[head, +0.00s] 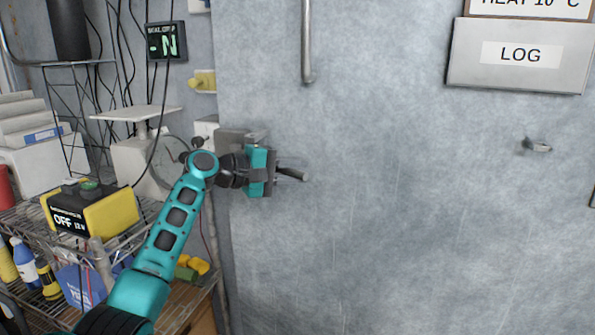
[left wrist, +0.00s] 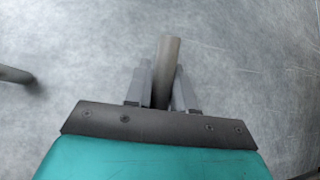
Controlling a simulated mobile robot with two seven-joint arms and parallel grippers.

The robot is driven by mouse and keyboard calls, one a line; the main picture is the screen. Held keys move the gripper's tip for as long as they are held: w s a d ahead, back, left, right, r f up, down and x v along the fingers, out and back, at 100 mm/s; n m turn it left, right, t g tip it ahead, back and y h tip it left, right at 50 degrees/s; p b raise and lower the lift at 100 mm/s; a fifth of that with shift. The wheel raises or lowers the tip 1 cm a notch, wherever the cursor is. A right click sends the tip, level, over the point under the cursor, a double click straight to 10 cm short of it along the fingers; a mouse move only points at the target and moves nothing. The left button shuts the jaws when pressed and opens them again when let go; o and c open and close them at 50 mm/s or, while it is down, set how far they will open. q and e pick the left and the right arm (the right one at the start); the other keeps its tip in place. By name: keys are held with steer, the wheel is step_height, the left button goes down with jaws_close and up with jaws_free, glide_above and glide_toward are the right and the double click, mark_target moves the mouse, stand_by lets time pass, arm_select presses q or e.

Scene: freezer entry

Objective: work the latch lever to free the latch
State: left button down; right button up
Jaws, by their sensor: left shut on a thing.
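The latch lever (left wrist: 167,55) is a grey bar that shows between the two fingers of my left gripper (left wrist: 163,85) in the left wrist view. The gripper is shut on it, and the lever's end sticks out past the fingertips. In the head view my left gripper (head: 277,173) is at the left edge of the grey freezer door (head: 380,200), with the lever's tip (head: 303,177) showing to its right. A grey latch housing (head: 232,138) shows just above and behind the gripper, partly hidden by it. My right gripper is in neither view.
A vertical door handle (head: 307,45) hangs above the gripper. A LOG box (head: 518,55) and a small metal fitting (head: 537,146) are on the door to the right. A cluttered wire shelf with a yellow OFF box (head: 95,213) stands left. The door's lower face is clear.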

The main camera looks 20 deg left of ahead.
arm_select(q)
steer(key=c, duration=1.1)
jaws_free()
steer(key=shift+w+a, duration=0.1)
steer(key=shift+o, duration=0.2)
steer(key=v, duration=1.3)
steer(key=shift+b, duration=0.35)
steer(key=shift+r, duration=0.1)
